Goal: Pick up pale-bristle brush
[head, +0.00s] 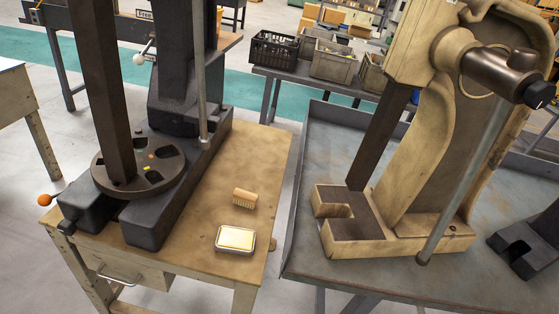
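The pale-bristle brush (244,198) is small, with a tan block and pale bristles along its lower side. It lies on the wooden table (262,155), to the right of the dark arbor press base. Nothing touches it. My gripper is not in view.
A tin with a pale yellow filling (236,239) sits just in front of the brush. The dark arbor press (182,200) fills the table's left side. A beige press (400,225) stands on the grey bench (305,240) across a narrow gap. Crates (334,62) stand behind.

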